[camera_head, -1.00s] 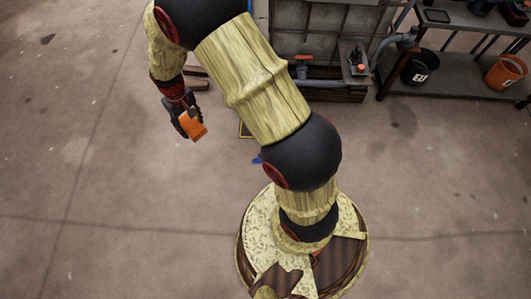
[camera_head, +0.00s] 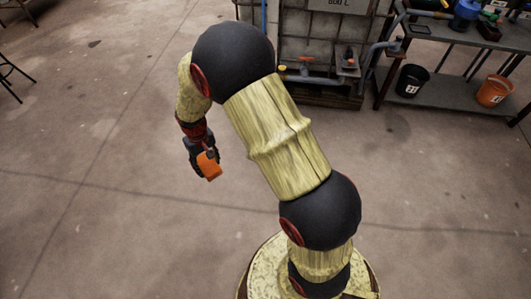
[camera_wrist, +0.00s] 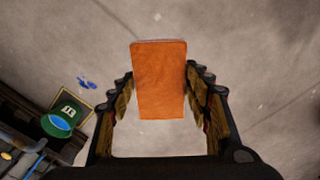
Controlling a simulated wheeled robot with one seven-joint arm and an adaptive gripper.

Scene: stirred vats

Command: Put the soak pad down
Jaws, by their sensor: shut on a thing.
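The soak pad (camera_wrist: 159,80) is an orange slab; in the wrist view it sits between the fingers of my gripper (camera_wrist: 160,85). In the head view the pad (camera_head: 209,166) hangs from my gripper (camera_head: 204,158), left of centre, above bare floor. My gripper is shut on the pad and holds it in the air. Part of the pad's sides is hidden by the fingers.
A caged tank (camera_head: 315,50) stands at the back on a dark base. To its right is a bench (camera_head: 450,92) with a black bucket (camera_head: 411,80) and an orange bucket (camera_head: 494,92) on its lower shelf. The wrist view shows a green container with blue contents (camera_wrist: 62,122) and a small blue item (camera_wrist: 86,83) on the floor.

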